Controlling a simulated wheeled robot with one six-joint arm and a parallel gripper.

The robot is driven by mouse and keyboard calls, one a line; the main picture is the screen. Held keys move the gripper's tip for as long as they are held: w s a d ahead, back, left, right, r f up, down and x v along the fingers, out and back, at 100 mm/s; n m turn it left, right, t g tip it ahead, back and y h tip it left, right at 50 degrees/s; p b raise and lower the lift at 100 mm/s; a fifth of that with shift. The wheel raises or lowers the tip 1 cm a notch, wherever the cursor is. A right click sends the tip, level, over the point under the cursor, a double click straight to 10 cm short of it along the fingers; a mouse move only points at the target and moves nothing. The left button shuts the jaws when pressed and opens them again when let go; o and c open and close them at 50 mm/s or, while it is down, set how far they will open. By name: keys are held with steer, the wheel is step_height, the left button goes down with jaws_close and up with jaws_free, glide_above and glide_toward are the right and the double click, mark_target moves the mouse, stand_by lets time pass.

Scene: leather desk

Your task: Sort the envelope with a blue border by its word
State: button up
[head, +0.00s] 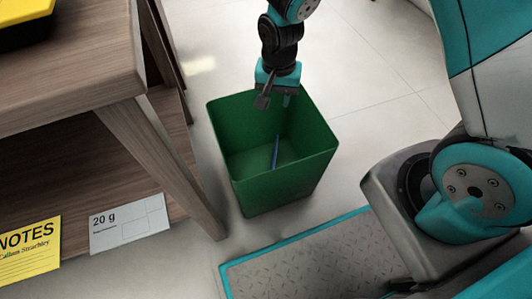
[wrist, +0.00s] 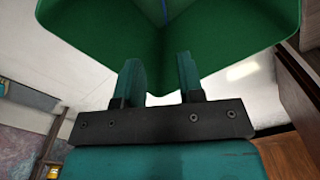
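A green bin (head: 285,185) stands on the floor, and its inside also shows in the wrist view (wrist: 90,25). A thin blue strip (head: 275,152) stands out inside the bin; it also shows in the wrist view (wrist: 165,13). I cannot tell whether it is the edge of the blue-bordered envelope, and no word is readable. My gripper (head: 275,101) is over the far part of the bin, pointing down. In the wrist view its two fingers (wrist: 158,70) are apart with nothing between them.
A wooden desk (head: 70,80) stands at the left, its leg close to the bin. A yellow and black object (head: 24,22) is on its top. A yellow "NOTES" item (head: 30,250) and a white "20 g" card (head: 130,222) lie lower left. Pale floor (head: 385,75) is clear right of the bin.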

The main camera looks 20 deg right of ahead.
step_height(320, 180, up, 14)
steer(key=p, duration=0.5)
steer(key=s+a+r+n+y, duration=0.2)
steer(key=s+r+n, duration=0.5)
steer(key=s+r, duration=0.15)
steer(key=s+a+r+n+y, duration=0.25)
steer(key=s+r+n, duration=0.35)
steer(key=s+r, duration=0.3)
step_height(320, 180, up, 32)
steer(key=p, duration=3.3)
steer(key=shift+s+f, duration=0.15)
steer(key=shift+s, duration=0.3)
steer(key=shift+s, duration=0.1)
